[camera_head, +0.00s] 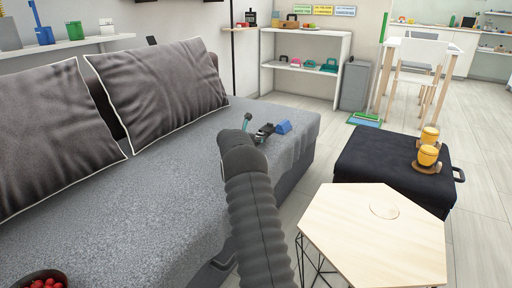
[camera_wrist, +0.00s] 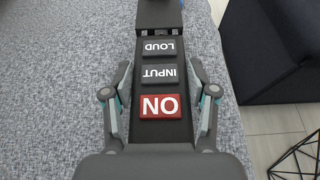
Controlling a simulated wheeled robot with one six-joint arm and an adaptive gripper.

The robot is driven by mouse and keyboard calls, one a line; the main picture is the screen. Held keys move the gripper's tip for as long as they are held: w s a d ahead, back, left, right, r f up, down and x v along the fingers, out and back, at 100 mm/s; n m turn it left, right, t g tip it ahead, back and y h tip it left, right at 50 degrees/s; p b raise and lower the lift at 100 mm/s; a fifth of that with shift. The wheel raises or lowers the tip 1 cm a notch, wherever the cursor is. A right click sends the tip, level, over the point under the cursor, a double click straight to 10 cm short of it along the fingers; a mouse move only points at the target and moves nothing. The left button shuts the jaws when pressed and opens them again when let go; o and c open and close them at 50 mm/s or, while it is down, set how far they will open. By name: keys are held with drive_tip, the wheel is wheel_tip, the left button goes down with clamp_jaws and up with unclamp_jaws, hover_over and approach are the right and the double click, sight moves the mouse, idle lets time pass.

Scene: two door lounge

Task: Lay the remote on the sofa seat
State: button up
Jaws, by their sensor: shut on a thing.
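The remote (camera_wrist: 160,47) is a long dark bar with buttons marked LOUD, INPUT and a red ON. It lies lengthwise between the fingers of my gripper (camera_wrist: 160,82) in the wrist view, and the gripper is shut on it. In the head view my gripper (camera_head: 262,131) is over the right part of the grey sofa seat (camera_head: 150,190), near its front edge. My arm hides most of the gripper and remote there. Grey seat fabric also lies beneath them in the wrist view (camera_wrist: 50,80). I cannot tell whether the remote touches the seat.
A small blue thing (camera_head: 283,127) shows just beyond my gripper. Two dark cushions (camera_head: 160,90) lean on the sofa back. A bowl of red fruit (camera_head: 42,281) is at lower left.

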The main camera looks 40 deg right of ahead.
drive_tip(key=shift+f+b, duration=0.35)
drive_tip(key=shift+f, duration=1.45)
drive_tip(key=shift+f, duration=0.1)
drive_tip(key=o, duration=1.3)
drive_tip(key=shift+c, duration=0.2)
